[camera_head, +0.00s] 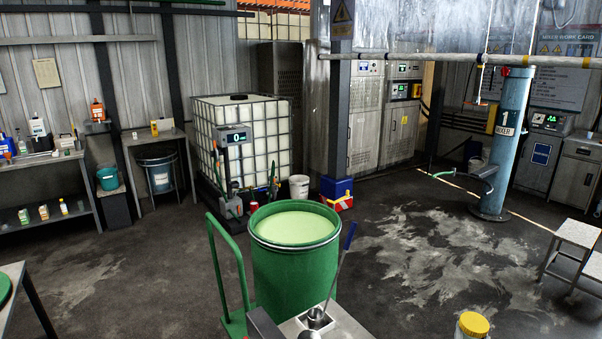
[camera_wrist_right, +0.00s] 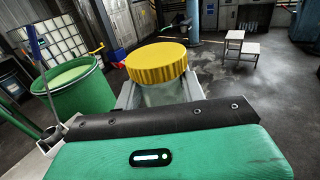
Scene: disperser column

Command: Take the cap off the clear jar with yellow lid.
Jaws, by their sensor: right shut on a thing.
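The clear jar has a ribbed yellow lid (camera_wrist_right: 157,63), which sits on top of it. In the right wrist view the translucent jar body (camera_wrist_right: 160,95) shows just below the lid. My right gripper (camera_wrist_right: 160,90) is shut on the jar body, with a grey finger on each side under the lid. In the head view the yellow lid (camera_head: 474,323) shows at the bottom edge, right of centre. The lower part of the jar is cut off there. My left gripper is in neither view.
A green drum (camera_head: 292,270) of pale green liquid stands on a green trolley (camera_head: 236,322). Beside it, a blue-handled tool (camera_head: 342,255) leans in a metal holder on a light surface. A white step stool (camera_head: 577,235) stands at right. The wet floor between is open.

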